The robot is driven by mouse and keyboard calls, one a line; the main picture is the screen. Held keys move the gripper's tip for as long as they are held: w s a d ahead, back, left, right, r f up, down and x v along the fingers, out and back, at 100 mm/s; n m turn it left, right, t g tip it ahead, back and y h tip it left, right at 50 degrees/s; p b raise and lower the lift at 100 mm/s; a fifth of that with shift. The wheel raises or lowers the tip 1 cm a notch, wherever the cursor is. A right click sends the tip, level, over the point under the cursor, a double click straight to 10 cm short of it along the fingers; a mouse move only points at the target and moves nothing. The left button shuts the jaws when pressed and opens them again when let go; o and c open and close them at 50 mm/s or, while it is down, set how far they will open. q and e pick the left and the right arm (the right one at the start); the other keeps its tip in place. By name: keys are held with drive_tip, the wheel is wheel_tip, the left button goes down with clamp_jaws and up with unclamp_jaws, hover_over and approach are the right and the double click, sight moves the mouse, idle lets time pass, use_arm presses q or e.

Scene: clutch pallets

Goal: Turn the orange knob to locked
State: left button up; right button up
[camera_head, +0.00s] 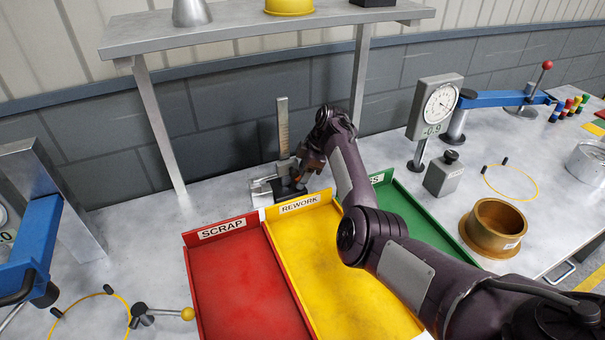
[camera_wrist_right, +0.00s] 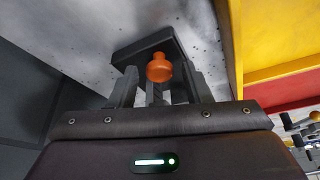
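The orange knob (camera_wrist_right: 159,68) shows in the right wrist view on a dark block (camera_wrist_right: 140,48). In the head view it is a small orange spot (camera_head: 297,180) at the base of the upright height gauge (camera_head: 283,130), behind the trays, partly hidden by my gripper. My right gripper (camera_head: 300,178) is down at the gauge's base. In the right wrist view its two fingers (camera_wrist_right: 162,90) stand apart, one on each side of the knob, with a visible gap on both sides. Whether the knob is at locked cannot be read. My left gripper is not in view.
Red SCRAP (camera_head: 235,280), yellow REWORK (camera_head: 340,270) and green (camera_head: 415,210) trays lie in front of the gauge. A grey shelf (camera_head: 250,28) stands over the bench behind. A dial gauge (camera_head: 437,105), grey block (camera_head: 444,175) and bronze ring (camera_head: 493,228) stand at right.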

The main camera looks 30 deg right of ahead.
drive_tip(key=c, duration=0.8)
drive_tip(key=shift+r+p, duration=0.2)
drive_tip(key=shift+p, duration=0.25)
drive_tip(key=shift+m+p, duration=0.65)
drive_tip(key=shift+m, duration=0.05)
drive_tip(key=shift+f+t, duration=0.15)
drive_tip(key=shift+t, duration=0.15)
drive_tip(key=o, duration=1)
drive_tip(key=shift+b+v, duration=0.95)
drive_tip(key=shift+v, duration=2.95)
drive_tip(key=shift+a, duration=0.1)
